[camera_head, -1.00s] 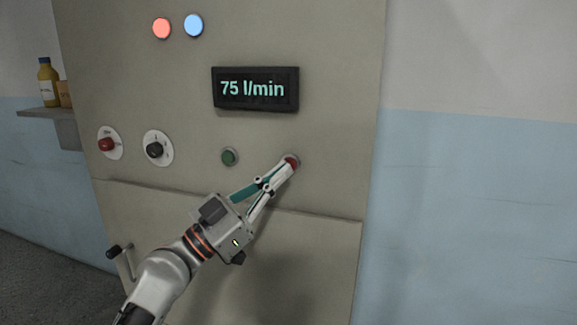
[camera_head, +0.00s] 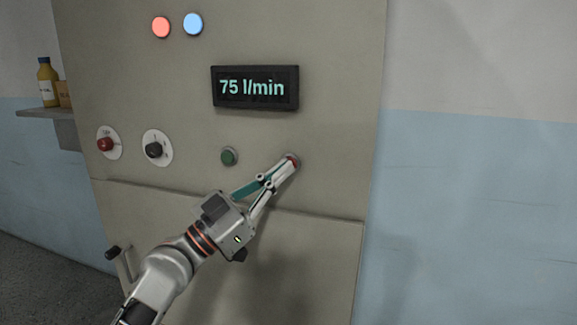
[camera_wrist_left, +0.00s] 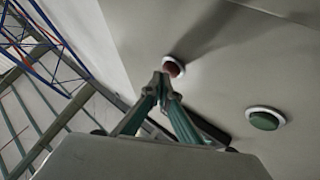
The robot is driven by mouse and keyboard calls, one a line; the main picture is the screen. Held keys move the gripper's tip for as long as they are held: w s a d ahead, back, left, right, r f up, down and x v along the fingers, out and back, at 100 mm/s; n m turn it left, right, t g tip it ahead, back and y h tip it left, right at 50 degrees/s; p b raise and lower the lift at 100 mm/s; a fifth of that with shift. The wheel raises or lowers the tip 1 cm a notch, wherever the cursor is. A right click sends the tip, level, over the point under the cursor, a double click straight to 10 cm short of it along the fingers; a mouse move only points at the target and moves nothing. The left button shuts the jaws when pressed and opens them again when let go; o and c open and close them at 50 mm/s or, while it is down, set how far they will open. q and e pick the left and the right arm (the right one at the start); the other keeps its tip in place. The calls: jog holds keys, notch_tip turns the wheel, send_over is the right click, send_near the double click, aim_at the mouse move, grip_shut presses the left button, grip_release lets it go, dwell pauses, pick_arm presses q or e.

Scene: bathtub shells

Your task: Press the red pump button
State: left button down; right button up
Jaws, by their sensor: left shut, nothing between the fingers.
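The red pump button (camera_head: 292,160) is on the grey panel, to the right of a green button (camera_head: 229,157) and below the display. My left gripper (camera_head: 287,166) is shut and empty, with its fingertips at the red button and partly covering it. In the left wrist view the shut fingertips (camera_wrist_left: 162,82) overlap the lower edge of the red button (camera_wrist_left: 173,66); they look to be at it, but I cannot tell how far it is pushed in. The green button (camera_wrist_left: 265,119) shows at the right there. My right gripper is not in view.
A display (camera_head: 255,88) reads 75 l/min. A red knob (camera_head: 107,144) and a black knob (camera_head: 154,150) are at the left. A red lamp (camera_head: 161,27) and a blue lamp (camera_head: 193,25) are above. A shelf (camera_head: 45,112) holds a bottle (camera_head: 47,82). A crank handle (camera_head: 113,252) sticks out low left.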

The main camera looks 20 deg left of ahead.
pick_arm(q)
jog(key=shift+w, duration=0.35)
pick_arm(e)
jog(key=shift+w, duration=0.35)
pick_arm(q)
jog(key=shift+s, duration=0.15)
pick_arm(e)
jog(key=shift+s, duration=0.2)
pick_arm(q)
jog(key=shift+s, duration=0.7)
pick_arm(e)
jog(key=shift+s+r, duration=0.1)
pick_arm(q)
jog(key=s+p, duration=0.1)
jog(key=s, duration=0.4)
jog(key=shift+a+p, duration=0.1)
jog(key=shift+p, duration=0.2)
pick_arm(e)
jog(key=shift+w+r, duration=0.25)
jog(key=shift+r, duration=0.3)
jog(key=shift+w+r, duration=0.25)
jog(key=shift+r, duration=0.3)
